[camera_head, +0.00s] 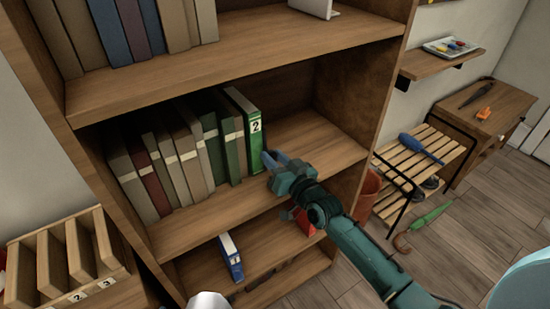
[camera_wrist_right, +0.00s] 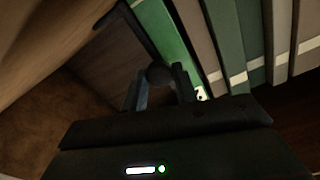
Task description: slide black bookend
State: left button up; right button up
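The black bookend (camera_wrist_right: 127,28) shows in the right wrist view as a thin dark plate beside the green book labelled 2 (camera_wrist_right: 163,38), with a dark round knob. In the head view my gripper hides most or all of it. My right gripper (camera_head: 275,161) is at the right end of the book row on the middle shelf (camera_head: 318,140). In the wrist view the fingers of this gripper (camera_wrist_right: 160,88) stand on either side of the knob, which fills the gap between them. The green book (camera_head: 250,128) stands upright. My left gripper is not in view.
Several upright books (camera_head: 165,160) fill the shelf to the left. Bare shelf lies to the right, up to the bookcase's side wall (camera_head: 365,85). A blue binder-like object (camera_head: 230,256) is on the lower shelf. A slatted bench (camera_head: 425,150) stands at right.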

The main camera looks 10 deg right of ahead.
jog(key=o, duration=0.4)
jog(key=shift+s, duration=0.1)
jog(key=v, duration=1.3)
jog(key=shift+b, duration=0.3)
jog(key=s+a+f+n+g+h, duration=0.2)
jog(key=s+f+g, duration=0.4)
jog(key=s+f, duration=0.7)
jog(key=s+a+h, duration=0.1)
jog(key=s, duration=0.2)
jog(key=shift+f+n, duration=0.2)
jog(key=shift+n, duration=0.1)
